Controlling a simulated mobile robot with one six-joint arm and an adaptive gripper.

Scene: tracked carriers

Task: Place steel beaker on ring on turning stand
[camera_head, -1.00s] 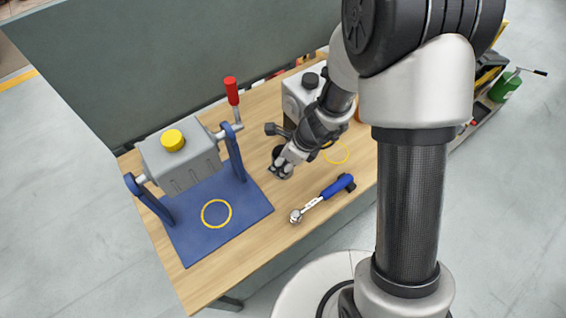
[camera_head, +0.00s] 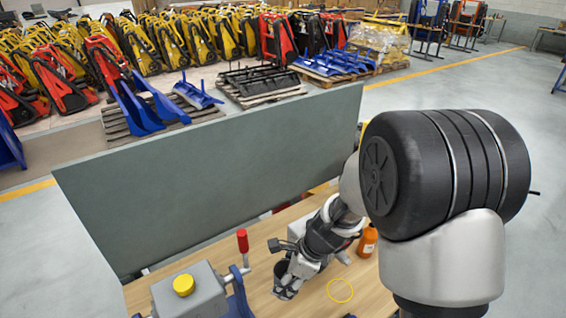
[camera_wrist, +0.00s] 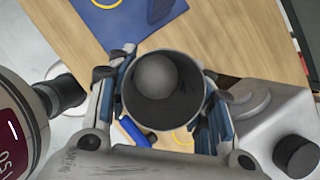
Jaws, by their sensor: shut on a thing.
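The steel beaker (camera_wrist: 150,112) is a dark grey open cup, seen from above in the wrist view with a rounded grey shape inside. My gripper (camera_head: 288,284) is shut on it, with a finger on each side. In the head view the beaker (camera_head: 281,269) is mostly hidden by my gripper. The turning stand (camera_head: 190,290) has a grey block with a yellow knob, blue uprights and a red handle. It stands left of my gripper. In the wrist view its blue base (camera_wrist: 142,16) and part of its yellow ring (camera_wrist: 103,3) show at the top.
A second yellow ring (camera_head: 340,291) marks the wooden table right of my gripper. An orange bottle (camera_head: 367,241) stands behind it. A blue-handled tool (camera_wrist: 131,131) lies partly hidden below the beaker. A grey panel (camera_head: 215,180) borders the table's back.

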